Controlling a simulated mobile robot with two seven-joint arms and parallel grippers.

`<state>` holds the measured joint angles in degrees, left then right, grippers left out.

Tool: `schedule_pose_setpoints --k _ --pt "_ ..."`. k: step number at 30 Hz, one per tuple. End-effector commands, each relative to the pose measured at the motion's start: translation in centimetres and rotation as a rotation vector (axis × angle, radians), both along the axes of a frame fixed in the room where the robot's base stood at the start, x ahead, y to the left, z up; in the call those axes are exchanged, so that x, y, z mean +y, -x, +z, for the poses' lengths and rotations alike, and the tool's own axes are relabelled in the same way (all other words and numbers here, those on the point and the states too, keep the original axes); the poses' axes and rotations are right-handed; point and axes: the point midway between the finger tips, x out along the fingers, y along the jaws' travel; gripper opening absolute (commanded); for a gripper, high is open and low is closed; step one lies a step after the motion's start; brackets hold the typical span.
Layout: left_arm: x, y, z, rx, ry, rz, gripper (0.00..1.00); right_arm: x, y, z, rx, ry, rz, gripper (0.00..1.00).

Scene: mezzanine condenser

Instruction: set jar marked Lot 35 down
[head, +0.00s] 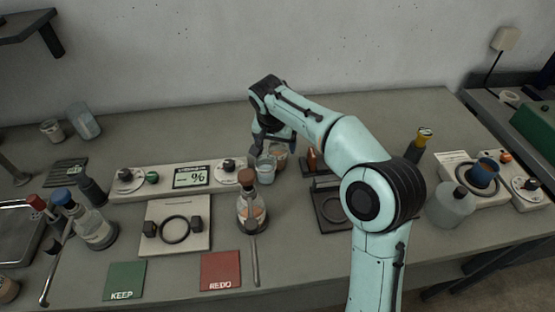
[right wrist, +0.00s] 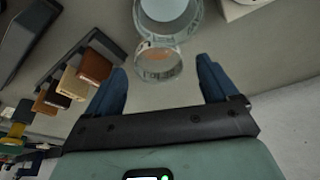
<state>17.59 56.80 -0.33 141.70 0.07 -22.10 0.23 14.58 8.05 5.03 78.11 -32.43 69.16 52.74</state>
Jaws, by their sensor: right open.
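Two small glass jars stand close together on the bench, near the back. One jar (head: 265,171) looks pale blue inside and the other (head: 280,159) has orange-brown contents. In the right wrist view, the orange-brown jar (right wrist: 158,64) is just beyond my fingertips and the pale jar (right wrist: 168,12) is past it. Their lot markings are not readable, so I cannot tell which is Lot 35. My right gripper (head: 274,146) is open above and behind the jars; its fingers also show in the right wrist view (right wrist: 162,70), spread apart with nothing gripped. My left gripper is out of view.
A stoppered flask (head: 251,212) stands in front of the jars. A panel with a % display (head: 191,177) is left. The green KEEP mat (head: 125,281) and red REDO mat (head: 221,270) lie at the front edge. A dark rack of brown blocks (right wrist: 80,78) is beside my fingers.

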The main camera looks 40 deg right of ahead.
Motion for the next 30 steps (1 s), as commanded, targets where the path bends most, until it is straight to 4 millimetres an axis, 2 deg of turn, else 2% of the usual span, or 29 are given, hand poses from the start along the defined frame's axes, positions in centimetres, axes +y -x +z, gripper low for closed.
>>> schedule_pose_setpoints --k 5,13,16,23,28,29,30 --pt "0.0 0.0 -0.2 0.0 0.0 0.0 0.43 -0.2 -0.1 -1.3 0.002 -0.001 0.0 0.87" --pt "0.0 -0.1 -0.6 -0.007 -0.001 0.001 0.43 -0.9 -0.2 -5.1 0.003 -0.002 -0.002 0.87" --pt "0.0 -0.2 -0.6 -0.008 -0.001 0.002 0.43 -1.0 -0.4 -5.7 0.001 -0.002 0.0 0.87" --pt "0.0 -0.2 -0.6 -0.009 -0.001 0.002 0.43 -1.0 -0.4 -5.8 0.0 -0.001 0.0 0.87" --pt "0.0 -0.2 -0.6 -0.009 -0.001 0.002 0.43 -1.0 -0.4 -5.8 0.0 -0.001 0.0 0.35" --pt "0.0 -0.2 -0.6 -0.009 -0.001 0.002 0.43 -1.0 -0.4 -5.8 0.0 -0.001 0.0 0.29" --pt "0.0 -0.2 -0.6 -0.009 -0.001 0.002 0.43 -1.0 -0.4 -5.8 0.0 -0.001 0.0 0.29"
